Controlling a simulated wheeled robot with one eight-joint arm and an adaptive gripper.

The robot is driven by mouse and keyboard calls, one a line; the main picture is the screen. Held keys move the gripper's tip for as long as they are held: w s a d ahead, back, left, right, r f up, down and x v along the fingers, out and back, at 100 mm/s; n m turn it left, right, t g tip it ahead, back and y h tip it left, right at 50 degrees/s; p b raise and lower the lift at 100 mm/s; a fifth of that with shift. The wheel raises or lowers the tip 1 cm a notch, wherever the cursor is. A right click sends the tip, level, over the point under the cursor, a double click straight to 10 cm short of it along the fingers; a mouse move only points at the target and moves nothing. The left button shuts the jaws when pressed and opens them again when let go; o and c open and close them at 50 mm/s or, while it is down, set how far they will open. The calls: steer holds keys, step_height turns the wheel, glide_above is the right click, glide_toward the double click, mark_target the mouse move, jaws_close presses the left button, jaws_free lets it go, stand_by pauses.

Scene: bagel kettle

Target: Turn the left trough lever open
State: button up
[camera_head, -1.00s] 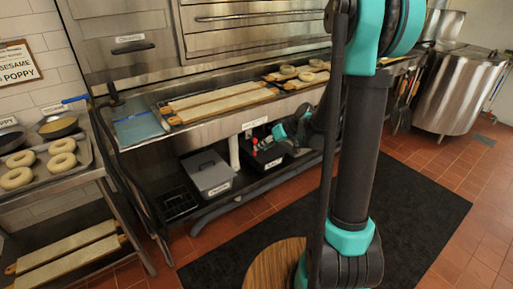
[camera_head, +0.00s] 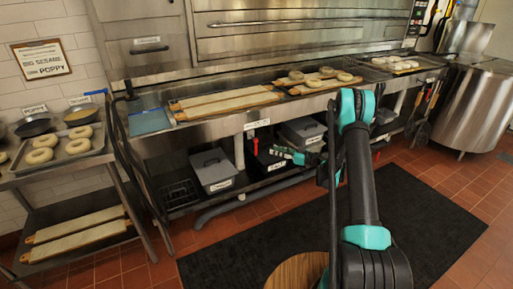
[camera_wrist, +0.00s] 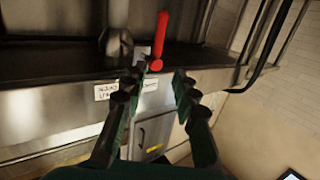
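A red lever (camera_wrist: 160,42) with a rounded lower end shows in the wrist view, near a grey pipe below the trough. In the head view a small red part (camera_head: 256,147) shows under the steel trough (camera_head: 215,128), beside a pipe. My gripper (camera_wrist: 160,74) is open and empty, one dark toothed finger on each side. The lever's rounded end appears just beyond the fingertips, in line with the gap; contact cannot be told. In the head view my gripper (camera_head: 290,156) is under the trough, to the right of the red part.
A grey lidded bin (camera_head: 211,172) and a black bin (camera_head: 266,158) stand on the lower shelf. Long boards (camera_head: 225,103) and bagels (camera_head: 297,75) lie on the trough top. A round wooden stool top (camera_head: 297,272) is in front, on a dark mat (camera_head: 425,205).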

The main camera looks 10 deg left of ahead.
steer(key=x, duration=1.6)
steer(key=shift+w+f+n+y, duration=0.2)
steer(key=shift+w+n+y, duration=0.1)
steer(key=shift+w, duration=0.05)
jaws_close()
